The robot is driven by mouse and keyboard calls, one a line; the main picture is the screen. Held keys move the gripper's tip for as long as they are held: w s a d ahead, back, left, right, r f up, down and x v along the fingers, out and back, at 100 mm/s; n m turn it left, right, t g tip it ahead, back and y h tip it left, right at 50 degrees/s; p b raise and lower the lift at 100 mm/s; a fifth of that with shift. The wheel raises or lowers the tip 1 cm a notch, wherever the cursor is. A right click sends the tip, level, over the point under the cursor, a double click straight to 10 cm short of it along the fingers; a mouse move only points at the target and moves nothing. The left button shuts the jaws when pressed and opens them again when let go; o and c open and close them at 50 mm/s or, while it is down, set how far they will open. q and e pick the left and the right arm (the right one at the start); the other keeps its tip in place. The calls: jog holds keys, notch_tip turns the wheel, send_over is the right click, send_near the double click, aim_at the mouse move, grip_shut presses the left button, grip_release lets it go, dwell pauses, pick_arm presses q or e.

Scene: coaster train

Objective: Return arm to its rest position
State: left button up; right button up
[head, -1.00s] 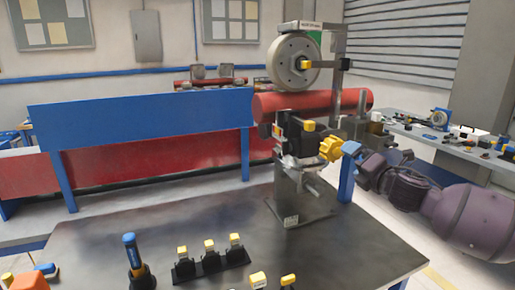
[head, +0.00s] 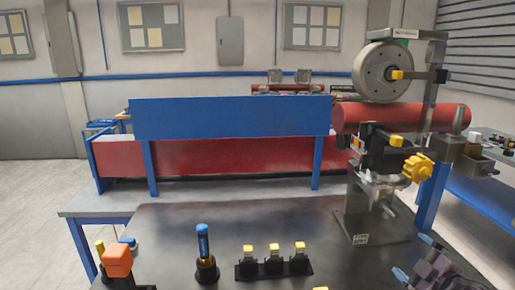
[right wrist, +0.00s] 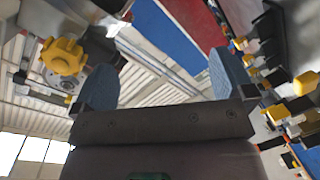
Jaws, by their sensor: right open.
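My right gripper (head: 415,257) is at the lower right of the head view, above the dark table's right edge. It is below and apart from the yellow knob (head: 418,168) of the machine stand. In the right wrist view its two blue-grey fingers (right wrist: 165,60) are spread wide with nothing between them. The yellow knob also shows at the left of that view (right wrist: 63,56), outside the fingers. My left arm and gripper are not in view.
The machine (head: 375,180) carries a grey wheel (head: 383,72) and a red roller (head: 440,118). On the dark table (head: 300,222) stand a blue-handled tool (head: 205,250), a black holder with yellow-topped pieces (head: 273,266) and an orange-topped item (head: 118,260). The table's middle is clear.

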jog(key=s+a+f+m+g, duration=0.1)
jog(key=s+a+f+m, duration=0.2)
jog(key=s+f, duration=0.5)
jog(key=s+a+f+m+g+h, duration=0.1)
jog(key=s+a+f+m+g, duration=0.1)
jog(key=s+f+m, duration=0.3)
jog(key=s+a+f+m+g+h, duration=0.1)
jog(key=s+a+f+m, duration=0.2)
jog(key=s+f, duration=0.7)
jog(key=shift+s+a+f+m+g, duration=0.35)
jog(key=shift+s+a+m, duration=0.1)
jog(key=shift+a, duration=0.55)
